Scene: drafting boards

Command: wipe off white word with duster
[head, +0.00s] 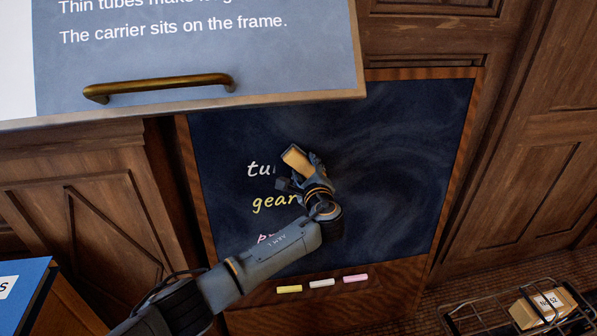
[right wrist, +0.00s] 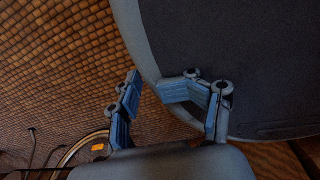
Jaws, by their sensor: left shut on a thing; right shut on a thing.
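The duster (head: 295,158), a tan block, is in my left gripper (head: 308,169), which is shut on it in the head view. Gripper and duster are at the dark chalkboard (head: 400,150), just right of the white word (head: 260,168). Its visible letters start "tu"; the duster is beside the last one. I cannot tell whether the duster touches the board. My right gripper (right wrist: 160,108) shows only in the right wrist view, low over the floor. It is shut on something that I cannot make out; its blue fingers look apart.
Below are a yellow word (head: 272,203) and a pink word (head: 266,238), partly covered by my left arm. Yellow chalk (head: 289,289), white chalk (head: 321,283) and pink chalk (head: 355,278) lie on the ledge. A grey board (head: 200,60) with a brass handle (head: 160,84) overhangs the upper left.

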